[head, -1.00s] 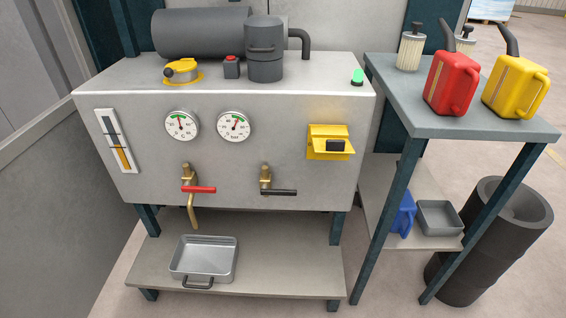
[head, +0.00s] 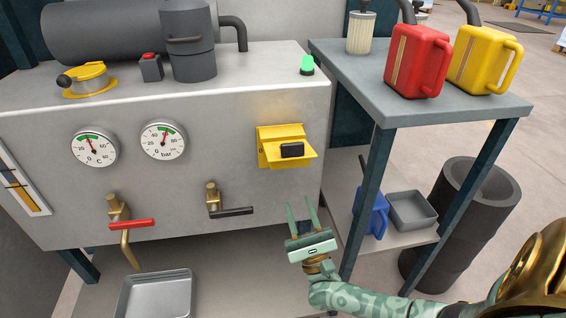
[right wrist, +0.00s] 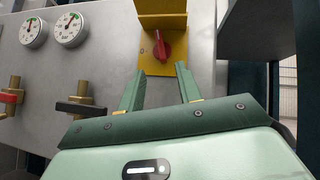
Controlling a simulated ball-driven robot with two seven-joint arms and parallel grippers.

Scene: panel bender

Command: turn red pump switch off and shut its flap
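The yellow switch housing (head: 270,133) is on the front of the grey cabinet. Its yellow flap (head: 266,153) sticks out, raised, with a black grip (head: 292,150) at its front. In the head view the flap hides the switch. In the right wrist view the red pump switch (right wrist: 164,47) shows on a yellow plate, its knob roughly upright, with the flap (right wrist: 162,12) above it. My right gripper (head: 301,203) is open and empty, below the housing; in the right wrist view its fingertips (right wrist: 161,72) point at the switch from just below, apart from it. My left gripper is out of view.
A green lamp (head: 307,66) glows on the cabinet top. A red-handled tap (head: 131,224) and a black-handled tap (head: 231,211) stick out at left. A side table (head: 400,112) with red and yellow cans stands at right, its legs near my right arm.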

